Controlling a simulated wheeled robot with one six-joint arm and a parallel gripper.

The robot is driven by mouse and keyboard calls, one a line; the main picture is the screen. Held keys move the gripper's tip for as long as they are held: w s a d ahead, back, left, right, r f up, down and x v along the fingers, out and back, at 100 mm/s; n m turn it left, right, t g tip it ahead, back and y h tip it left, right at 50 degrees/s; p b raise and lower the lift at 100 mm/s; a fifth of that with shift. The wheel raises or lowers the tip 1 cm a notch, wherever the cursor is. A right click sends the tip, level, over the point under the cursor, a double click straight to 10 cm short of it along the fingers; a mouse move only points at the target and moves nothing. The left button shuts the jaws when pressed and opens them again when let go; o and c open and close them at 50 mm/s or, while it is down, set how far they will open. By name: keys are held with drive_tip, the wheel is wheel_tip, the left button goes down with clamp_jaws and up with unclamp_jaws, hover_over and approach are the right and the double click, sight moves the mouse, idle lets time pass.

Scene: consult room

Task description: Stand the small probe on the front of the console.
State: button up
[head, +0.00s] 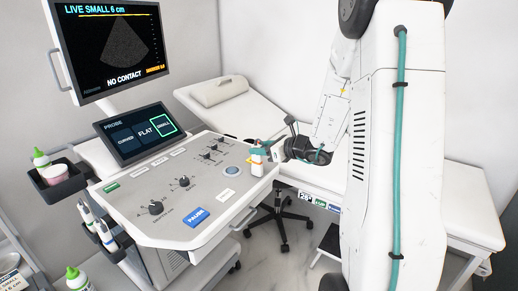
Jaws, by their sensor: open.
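The ultrasound console (215,205) fills the centre-left in the head view, a light grey panel with knobs, sliders and a blue key. A small white probe with an orange band (257,167) stands roughly upright at the panel's right edge. My gripper (264,150) is open at the probe's upper part, coming from the right. Teal parts show around the probe's top; I cannot tell whether the fingers touch it. The probe's base looks to be on the panel, though contact is not clear. The upper screen (125,45) reads "LIVE SMALL 6 cm" and "NO CONTACT".
A touch screen (135,132) has SMALL outlined in green. Other probes (98,226) hang in holders at the console's left, below a tray (55,186) with a bottle. A couch (245,112) stands behind. A stool (283,215) is right of the console.

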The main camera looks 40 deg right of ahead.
drive_tip(key=v, duration=1)
drive_tip(key=s+a+r+n+g+y, duration=0.25)
drive_tip(key=s+a+n+g, duration=0.2)
drive_tip(key=a+n, duration=0.5)
drive_tip(key=s+a+r+n+g+y, duration=0.25)
drive_tip(key=s+a+n+g, duration=0.35)
drive_tip(key=a, duration=0.7)
drive_tip(key=s+r+n+g+h, duration=0.2)
drive_tip(key=s+n+h, duration=0.8)
drive_tip(key=s+n, duration=0.4)
drive_tip(key=shift+n, duration=1.25)
drive_tip(key=shift+s+r, duration=0.1)
